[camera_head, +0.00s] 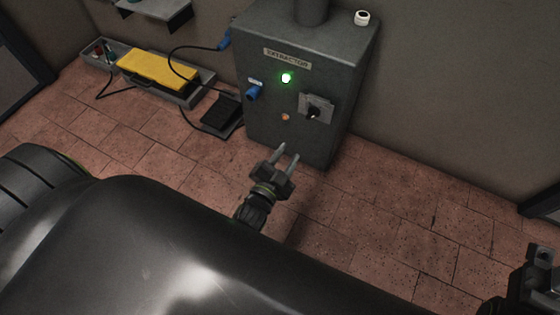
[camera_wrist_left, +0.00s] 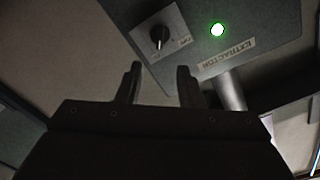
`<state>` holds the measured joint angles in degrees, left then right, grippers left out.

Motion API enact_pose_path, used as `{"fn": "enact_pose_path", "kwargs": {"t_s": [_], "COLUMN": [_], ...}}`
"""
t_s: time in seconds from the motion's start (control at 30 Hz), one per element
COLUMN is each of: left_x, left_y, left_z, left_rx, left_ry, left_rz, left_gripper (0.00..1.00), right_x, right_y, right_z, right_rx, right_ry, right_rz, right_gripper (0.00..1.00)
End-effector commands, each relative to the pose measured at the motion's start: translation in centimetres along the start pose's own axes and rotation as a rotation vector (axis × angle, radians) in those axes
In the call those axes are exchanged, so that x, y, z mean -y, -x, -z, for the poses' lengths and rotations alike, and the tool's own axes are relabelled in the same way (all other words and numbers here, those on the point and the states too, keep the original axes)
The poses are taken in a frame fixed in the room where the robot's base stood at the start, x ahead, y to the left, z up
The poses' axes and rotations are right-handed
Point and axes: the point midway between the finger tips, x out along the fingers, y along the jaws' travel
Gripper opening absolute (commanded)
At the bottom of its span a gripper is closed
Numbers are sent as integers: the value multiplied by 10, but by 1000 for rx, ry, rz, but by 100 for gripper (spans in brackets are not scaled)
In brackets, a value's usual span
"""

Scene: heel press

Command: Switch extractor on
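The grey extractor cabinet (camera_head: 262,95) stands against the wall, with a label reading EXTRACTOR (camera_head: 287,59). Its green lamp (camera_head: 286,78) is lit; the lamp (camera_wrist_left: 218,30) also glows in the left wrist view.
A white cap (camera_head: 362,18) sits on top. A yellow case (camera_head: 158,69) and a black pedal (camera_head: 222,114) lie left. The tiled floor (camera_head: 400,215) at right is clear.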

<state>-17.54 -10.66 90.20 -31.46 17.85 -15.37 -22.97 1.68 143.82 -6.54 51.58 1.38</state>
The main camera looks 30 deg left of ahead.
Motion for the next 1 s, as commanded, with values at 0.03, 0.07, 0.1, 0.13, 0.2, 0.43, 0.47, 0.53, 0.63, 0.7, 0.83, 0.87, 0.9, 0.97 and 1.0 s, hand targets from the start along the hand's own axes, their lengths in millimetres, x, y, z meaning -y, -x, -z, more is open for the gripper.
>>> {"fn": "enact_pose_path", "kwargs": {"t_s": [0.03, 0.07, 0.1, 0.13, 0.2, 0.43, 0.47, 0.53, 0.63, 0.7, 0.83, 0.87, 0.9, 0.97, 1.0], "left_x": [1, 1, 1, 0, 0, 0, 0, 0, 0, 0, 0, 0, 1, 6, 14], "left_y": [10, 15, 20, 24, 30, 38, 38, 38, 37, 37, 37, 37, 37, 36, 35], "left_z": [2, 2, 1, 1, 1, 0, 0, 0, 0, 0, 0, 0, 1, 5, 10], "left_rx": [4, 3, 3, 2, 2, -1, -1, -1, -1, -1, -1, -1, -3, -18, -37], "left_ry": [0, 0, 0, 0, 0, 0, 0, 0, 0, 0, 0, 0, 0, 2, 6], "left_rz": [-1, -1, -1, -1, 0, 1, 1, 1, 1, 1, 0, 0, 2, 13, 28], "left_gripper": [34, 34, 34, 34, 34, 34, 34, 34, 34, 34, 34, 34, 34, 34, 34], "right_x": [0, 1, 1, 2, 2, 2, 2, 2, 2, 2, 2, 2, 2, 2, 2], "right_y": [-6, -6, -7, -8, -9, -8, -8, -7, -7, -7, -8, -8, -9, -9, -9], "right_z": [0, 0, 0, 0, 0, -1, -1, -1, -1, -1, -1, -1, -1, -1, -1], "right_rx": [4, 6, 8, 10, 14, 27, 28, 29, 29, 29, 29, 26, 20, 18, 19], "right_ry": [4, 7, 10, 11, 14, 18, 19, 19, 18, 18, 18, 17, 16, 15, 16], "right_rz": [11, 16, 21, 24, 27, 30, 30, 31, 30, 30, 30, 30, 31, 31, 31], "right_gripper": [52, 52, 52, 52, 52, 52, 52, 52, 52, 52, 52, 52, 52, 52, 52]}}
